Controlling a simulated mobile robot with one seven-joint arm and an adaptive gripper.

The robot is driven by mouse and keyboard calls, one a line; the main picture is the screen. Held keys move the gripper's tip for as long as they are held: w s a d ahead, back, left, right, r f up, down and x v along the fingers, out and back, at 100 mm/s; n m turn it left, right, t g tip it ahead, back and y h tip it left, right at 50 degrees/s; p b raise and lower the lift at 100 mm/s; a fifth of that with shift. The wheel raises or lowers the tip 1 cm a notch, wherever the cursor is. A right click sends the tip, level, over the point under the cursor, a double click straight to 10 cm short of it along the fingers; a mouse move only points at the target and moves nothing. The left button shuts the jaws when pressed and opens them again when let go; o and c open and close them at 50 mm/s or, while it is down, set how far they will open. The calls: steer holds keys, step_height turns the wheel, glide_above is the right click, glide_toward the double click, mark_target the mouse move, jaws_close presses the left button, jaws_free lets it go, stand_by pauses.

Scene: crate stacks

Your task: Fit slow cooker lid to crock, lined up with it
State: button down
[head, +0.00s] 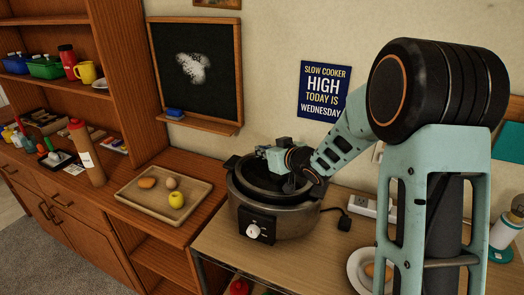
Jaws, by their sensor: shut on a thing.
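The slow cooker (293,228) stands on the light wooden table, a round grey-brown pot with a dark rim and a white knob on its front panel. The crock's opening faces up and looks dark. My gripper (264,153) reaches in from the right over the back of the opening and is shut on the lid. The lid (258,180) looks like a dark disc over the opening, partly hidden by my gripper and wrist. I cannot tell whether it touches the crock's rim or hangs just above it.
A wooden tray (137,205) with a yellow apple (177,200) and other food lies to the left. A power strip (371,206) and a white plate (355,272) are on the right. A chalkboard (196,70) and blue sign (325,90) hang behind.

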stand_by(0.4)
steer(key=c, duration=2)
jaws_free()
steer(key=shift+f, duration=0.1)
steer(key=shift+o, duration=0.6)
steer(key=shift+f, duration=0.1)
steer(key=o, duration=0.4)
step_height(320, 180, up, 7)
steer(key=p, duration=0.6)
